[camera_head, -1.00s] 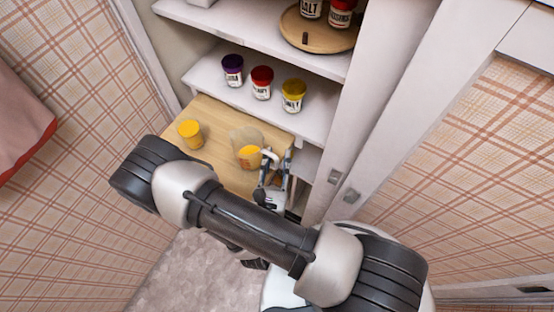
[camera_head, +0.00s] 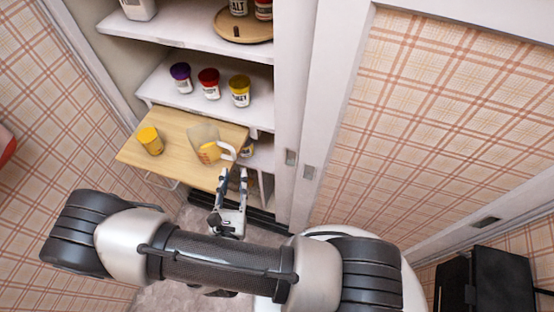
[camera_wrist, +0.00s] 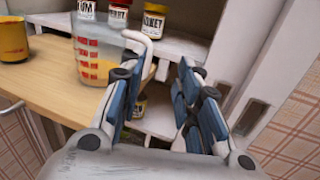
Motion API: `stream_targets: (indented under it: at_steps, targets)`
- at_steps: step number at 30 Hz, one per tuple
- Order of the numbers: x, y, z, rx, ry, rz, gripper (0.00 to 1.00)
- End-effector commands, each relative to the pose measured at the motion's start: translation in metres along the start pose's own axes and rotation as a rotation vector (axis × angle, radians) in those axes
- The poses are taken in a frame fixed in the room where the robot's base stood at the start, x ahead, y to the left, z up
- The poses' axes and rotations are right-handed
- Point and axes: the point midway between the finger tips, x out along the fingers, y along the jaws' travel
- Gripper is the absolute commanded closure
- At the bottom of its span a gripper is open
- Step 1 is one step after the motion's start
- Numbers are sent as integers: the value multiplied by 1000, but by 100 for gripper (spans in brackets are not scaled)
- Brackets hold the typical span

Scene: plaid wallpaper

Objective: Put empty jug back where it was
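The jug (camera_head: 200,134) is translucent with a pale handle and stands upright on the pull-out wooden board (camera_head: 175,172). In the wrist view the jug (camera_wrist: 97,48) shows red markings and a yellowish lower part; I cannot tell whether that is contents. Its handle (camera_wrist: 151,55) points toward my gripper. My gripper (camera_head: 233,171) is open just in front of the handle. In the wrist view its fingers (camera_wrist: 157,72) are spread, with the handle beyond the left finger, which hides part of it. Nothing is held.
A yellow cup (camera_head: 150,141) stands on the board's left. Purple-lidded (camera_head: 181,78), red-lidded (camera_head: 209,83) and yellow-lidded (camera_head: 240,91) jars line the shelf behind. A round wooden tray (camera_head: 232,27) with jars is above. The cabinet's side panel (camera_head: 297,120) is close on the right.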

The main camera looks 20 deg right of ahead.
Motion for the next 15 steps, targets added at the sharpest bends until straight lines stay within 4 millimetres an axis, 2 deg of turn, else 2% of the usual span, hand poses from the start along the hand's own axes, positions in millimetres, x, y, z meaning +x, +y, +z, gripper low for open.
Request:
stream_targets:
  at_steps: [4,7,11,15]
  targets:
    - [24,-31,57,134,-29,-271,69]
    - [32,-68,96,251,-33,-506,69]
    - [28,-116,134,422,-13,-800,69]
    - [8,-158,161,638,34,-1091,69]
